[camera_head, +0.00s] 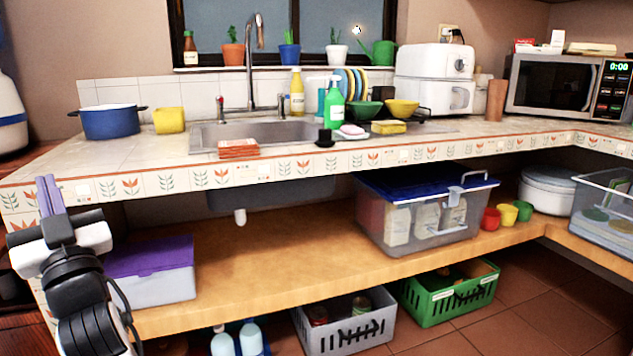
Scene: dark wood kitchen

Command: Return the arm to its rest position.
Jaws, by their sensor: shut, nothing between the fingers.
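My gripper (47,192) is at the left edge of the picture, in front of the tiled counter's left end. Its two fingers point up and lie close together, with nothing between them. My arm rises from the bottom left corner, bent below the gripper. The fingertips reach about the height of the counter's front edge and look apart from the counter.
The wooden shelf (270,258) below holds a purple-lidded box (150,272) close right of my arm, and a blue-lidded bin (425,215).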

